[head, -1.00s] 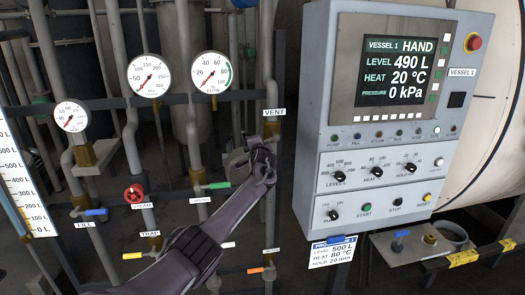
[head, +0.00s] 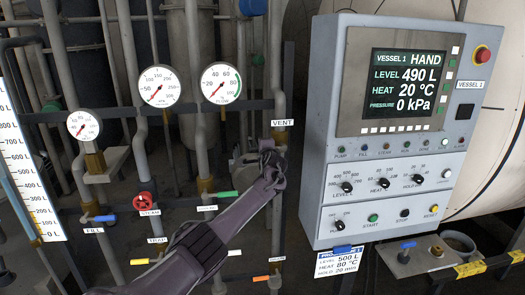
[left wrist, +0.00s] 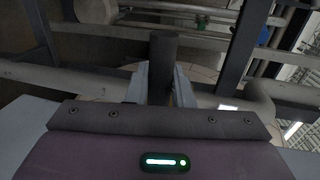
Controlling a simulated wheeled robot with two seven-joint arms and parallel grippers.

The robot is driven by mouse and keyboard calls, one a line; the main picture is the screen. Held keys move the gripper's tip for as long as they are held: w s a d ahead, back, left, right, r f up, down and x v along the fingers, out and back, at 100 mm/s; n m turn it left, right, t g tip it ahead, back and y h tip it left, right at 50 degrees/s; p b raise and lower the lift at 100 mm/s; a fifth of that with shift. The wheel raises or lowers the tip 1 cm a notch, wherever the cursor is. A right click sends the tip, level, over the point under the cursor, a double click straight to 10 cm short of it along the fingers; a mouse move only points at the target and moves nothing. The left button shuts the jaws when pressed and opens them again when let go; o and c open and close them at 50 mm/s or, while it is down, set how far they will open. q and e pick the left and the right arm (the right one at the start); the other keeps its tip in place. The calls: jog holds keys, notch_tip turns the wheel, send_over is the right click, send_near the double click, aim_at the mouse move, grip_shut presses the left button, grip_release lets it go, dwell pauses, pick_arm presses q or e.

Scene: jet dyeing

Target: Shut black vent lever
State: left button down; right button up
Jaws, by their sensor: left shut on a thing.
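The VENT label (head: 282,122) hangs on a grey pipe left of the control panel. My left gripper (head: 270,150) is just below this label, its arm rising from the lower left. It hides the vent lever in the head view. In the left wrist view a dark cylindrical piece, apparently the black vent lever (left wrist: 163,52), stands between the pale fingers of my left gripper (left wrist: 163,88), which is shut on it. The lever's angle to its pipe cannot be told. My right gripper is not in view.
The control panel (head: 400,125) stands close to the right, reading 0 kPa. Gauges (head: 159,86), a red STEAM wheel (head: 144,201), a green-handled valve (head: 222,194) and a blue FILL lever (head: 104,218) are on pipes at left. Pipes crowd around the gripper.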

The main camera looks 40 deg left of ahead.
pick_arm(q)
jog(key=shift+r, duration=0.1)
jog(key=c, duration=1.3)
grip_release()
jog(key=shift+c, duration=0.2)
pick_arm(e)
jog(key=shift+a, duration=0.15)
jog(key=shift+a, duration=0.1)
pick_arm(q)
jog(key=shift+d, duration=0.15)
jog(key=shift+b+v, duration=0.85)
jog(key=shift+v, duration=2.9)
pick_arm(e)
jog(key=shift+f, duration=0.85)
